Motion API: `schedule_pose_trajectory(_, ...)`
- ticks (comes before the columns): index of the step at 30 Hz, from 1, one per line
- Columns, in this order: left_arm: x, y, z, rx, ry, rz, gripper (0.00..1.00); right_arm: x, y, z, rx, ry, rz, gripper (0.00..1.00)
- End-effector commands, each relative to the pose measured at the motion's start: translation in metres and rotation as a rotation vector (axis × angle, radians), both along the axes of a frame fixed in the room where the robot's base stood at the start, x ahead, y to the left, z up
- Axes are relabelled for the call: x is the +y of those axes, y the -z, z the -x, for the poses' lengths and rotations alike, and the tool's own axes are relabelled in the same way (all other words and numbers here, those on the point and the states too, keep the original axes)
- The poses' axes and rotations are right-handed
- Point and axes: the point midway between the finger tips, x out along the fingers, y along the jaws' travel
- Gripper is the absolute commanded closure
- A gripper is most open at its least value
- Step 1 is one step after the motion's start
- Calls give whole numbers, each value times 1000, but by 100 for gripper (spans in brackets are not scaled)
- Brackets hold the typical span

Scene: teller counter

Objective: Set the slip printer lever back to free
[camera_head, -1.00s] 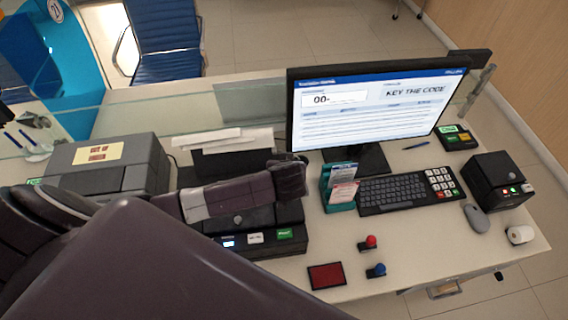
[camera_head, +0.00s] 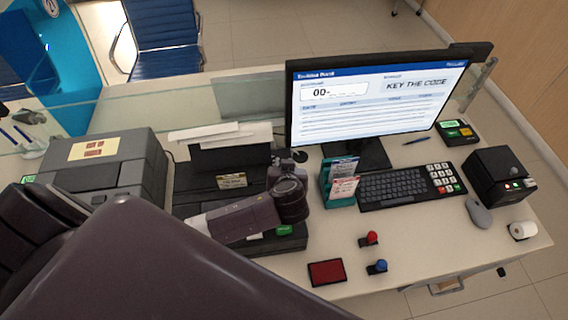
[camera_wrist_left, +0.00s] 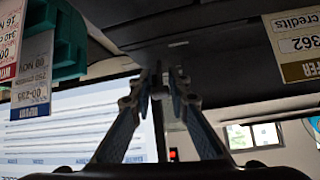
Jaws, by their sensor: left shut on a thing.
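The slip printer (camera_head: 195,203) is the low black machine left of the monitor, with white slips (camera_head: 220,135) at its back. My left arm crosses its front from the left. My left gripper (camera_head: 285,160) is at the printer's right side, pointing away from me. In the left wrist view its two fingers (camera_wrist_left: 160,85) close together on a small dark piece, which looks like the printer lever; a dark round knob (camera_head: 300,156) shows beside the fingertips. The lever's exact position is hard to read. My right gripper is not in view.
A teal card holder (camera_head: 326,195) stands just right of the gripper, with the monitor (camera_head: 375,100) behind and the keyboard (camera_head: 410,188) further right. A grey machine (camera_head: 105,170) is at left. A red pad (camera_head: 327,272) and two stamps lie on the front counter.

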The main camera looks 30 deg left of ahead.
Motion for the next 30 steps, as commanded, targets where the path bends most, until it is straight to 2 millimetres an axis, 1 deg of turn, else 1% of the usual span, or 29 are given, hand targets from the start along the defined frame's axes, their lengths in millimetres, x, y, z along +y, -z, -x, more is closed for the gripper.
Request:
schedule_pose_trajectory(1, 1, 0, 0, 1, -1, -4, 82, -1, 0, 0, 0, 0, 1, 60)
schedule_pose_trajectory(3, 1, 0, 0, 1, -1, -3, 76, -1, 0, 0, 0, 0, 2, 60)
schedule_pose_trajectory(11, 0, 0, 1, 1, 0, -1, 76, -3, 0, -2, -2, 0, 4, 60)
schedule_pose_trajectory(14, -3, -3, 4, 1, 1, 0, 76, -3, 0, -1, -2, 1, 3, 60)
schedule_pose_trajectory(17, -9, -10, 13, 1, 2, 3, 76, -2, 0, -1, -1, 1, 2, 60)
schedule_pose_trajectory(27, -36, -53, 59, 0, 0, 4, 76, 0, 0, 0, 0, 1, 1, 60)
schedule_pose_trajectory(30, -42, -62, 70, 0, 0, 2, 76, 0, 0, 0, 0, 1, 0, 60)
